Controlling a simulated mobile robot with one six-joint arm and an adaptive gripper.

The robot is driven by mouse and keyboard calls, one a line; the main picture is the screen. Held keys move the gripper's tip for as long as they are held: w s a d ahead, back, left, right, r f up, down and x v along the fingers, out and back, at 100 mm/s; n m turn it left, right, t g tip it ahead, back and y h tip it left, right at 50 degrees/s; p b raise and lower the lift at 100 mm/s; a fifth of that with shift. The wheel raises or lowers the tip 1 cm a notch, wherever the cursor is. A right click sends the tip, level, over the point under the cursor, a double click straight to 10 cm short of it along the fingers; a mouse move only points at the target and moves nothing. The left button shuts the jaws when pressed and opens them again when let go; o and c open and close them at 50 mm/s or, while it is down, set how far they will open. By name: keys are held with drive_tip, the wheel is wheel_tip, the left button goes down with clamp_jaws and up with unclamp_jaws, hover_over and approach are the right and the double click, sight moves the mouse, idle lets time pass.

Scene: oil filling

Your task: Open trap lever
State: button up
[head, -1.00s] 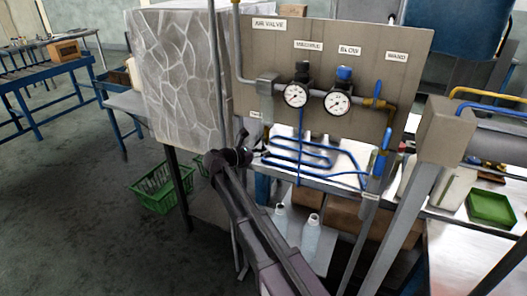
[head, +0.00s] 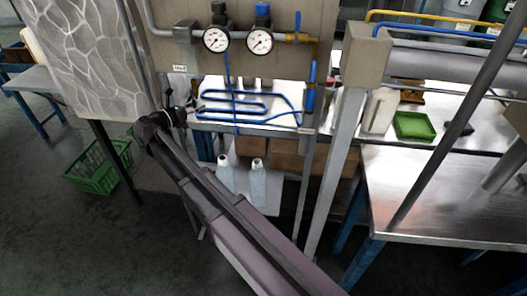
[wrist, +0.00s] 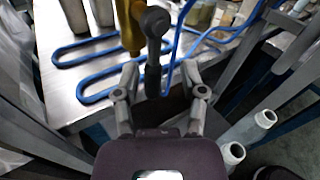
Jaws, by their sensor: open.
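The trap lever (wrist: 153,55) shows in the wrist view as a dark grey bar with a round knob, beside a brass valve body (wrist: 131,25). My gripper (wrist: 160,70) is open, with one finger on each side of the lever. I cannot tell whether either finger touches it. In the head view my gripper (head: 188,108) is at the left end of the blue coil, below a small white label (head: 179,69) on the panel. The lever is too small and too covered to make out there.
The grey panel (head: 290,52) carries two gauges (head: 216,39) and blue-handled valves. A blue tube coil (head: 235,105) lies over a metal table. White bottles (head: 257,180) stand on a lower shelf. A green crate (head: 97,166) is on the floor at left. A steel post (head: 335,160) stands to the right.

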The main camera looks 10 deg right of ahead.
drive_tip(key=s+a+n, duration=0.1)
drive_tip(key=s+a, duration=0.7)
drive_tip(key=a, duration=0.3)
drive_tip(key=s+d+f+m+g+y+p, duration=0.1)
drive_tip(key=d+f+m+g+p, duration=0.2)
drive_tip(key=d, duration=0.6)
drive_tip(key=s+d+f+m+g+y+p, duration=0.1)
drive_tip(key=d+m+g+y, duration=0.1)
drive_tip(key=d+m, duration=0.6)
drive_tip(key=s+d+f+m+g+y+p, duration=0.1)
drive_tip(key=s+d+m+g+y+p, duration=0.1)
drive_tip(key=d, duration=0.5)
drive_tip(key=s+d+f+m+g+y+p, duration=0.2)
drive_tip(key=s+d+m+y+p, duration=0.1)
drive_tip(key=s+d+m, duration=0.4)
drive_tip(key=shift+s+d+m+g+y+p, duration=0.3)
drive_tip(key=shift+s+g+y, duration=0.1)
drive_tip(key=shift+y, duration=0.4)
